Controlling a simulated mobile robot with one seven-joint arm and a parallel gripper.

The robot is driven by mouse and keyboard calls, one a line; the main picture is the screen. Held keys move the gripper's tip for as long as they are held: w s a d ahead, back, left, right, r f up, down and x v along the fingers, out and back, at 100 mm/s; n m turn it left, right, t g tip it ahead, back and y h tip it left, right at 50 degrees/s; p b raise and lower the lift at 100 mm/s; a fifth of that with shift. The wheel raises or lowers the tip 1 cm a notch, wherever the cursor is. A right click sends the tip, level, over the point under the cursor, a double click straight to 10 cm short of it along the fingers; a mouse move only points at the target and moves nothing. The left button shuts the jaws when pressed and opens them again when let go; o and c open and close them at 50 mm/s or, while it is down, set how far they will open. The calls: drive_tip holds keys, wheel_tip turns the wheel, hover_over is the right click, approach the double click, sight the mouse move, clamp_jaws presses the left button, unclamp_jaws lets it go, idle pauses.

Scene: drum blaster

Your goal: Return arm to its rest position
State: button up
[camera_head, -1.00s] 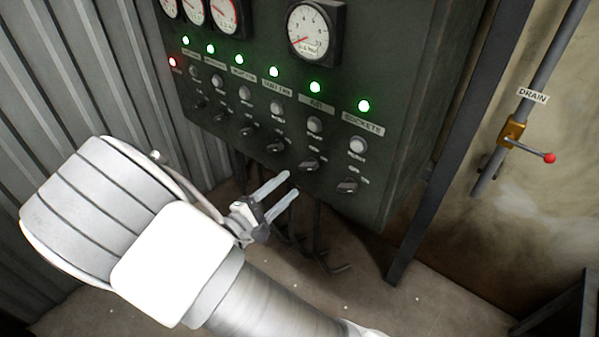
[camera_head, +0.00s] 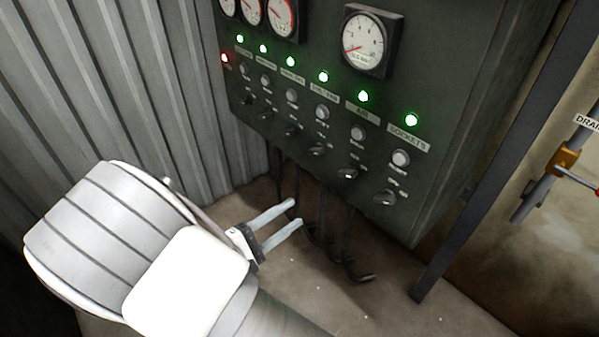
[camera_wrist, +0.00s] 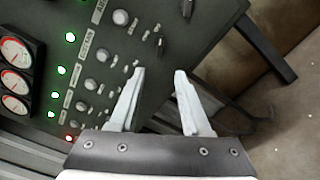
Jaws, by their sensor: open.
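My gripper (camera_head: 294,214) is open and empty in the head view, below the lower edge of the dark control panel (camera_head: 330,185). Its two pale fingers point up and to the right, apart from each other. My white arm fills the lower left of that view. In the wrist view my gripper (camera_wrist: 158,72) shows both fingers spread, with nothing between them. The control panel (camera_wrist: 50,110) fills the left and top behind the fingers.
The panel carries dial gauges (camera_head: 364,42), several green lights (camera_head: 363,97), one red light (camera_head: 225,58), and rows of knobs. Cables (camera_head: 340,245) hang beneath it. A dark post (camera_head: 480,185) and a pipe with a yellow valve (camera_head: 563,162) stand right. Corrugated wall (camera_head: 130,90) is left.

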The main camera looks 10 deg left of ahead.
drive_tip(key=s+d+r+m+g+y, duration=0.2)
drive_tip(key=d+r+m+g, duration=0.2)
drive_tip(key=d, duration=0.3)
drive_tip(key=s+d+r+m+g+y, duration=0.25)
drive_tip(key=d+m+g, duration=0.2)
drive_tip(key=d, duration=0.35)
drive_tip(key=s+d+r+m+g+y, duration=0.2)
drive_tip(key=d+r+m+g, duration=0.25)
drive_tip(key=d, duration=0.25)
drive_tip(key=s+d+r+m+t+y+p, duration=0.1)
drive_tip(key=s+r+t+y+p, duration=0.1)
drive_tip(key=r+p, duration=0.5)
drive_tip(key=s+d+r+m+t+y+p, duration=0.1)
drive_tip(key=r+p, duration=0.6)
drive_tip(key=r, duration=0.7)
drive_tip(key=shift+s+d+m+t+y, duration=0.3)
drive_tip(key=shift+s+m+t+y, duration=0.3)
drive_tip(key=shift+s+t+y, duration=0.15)
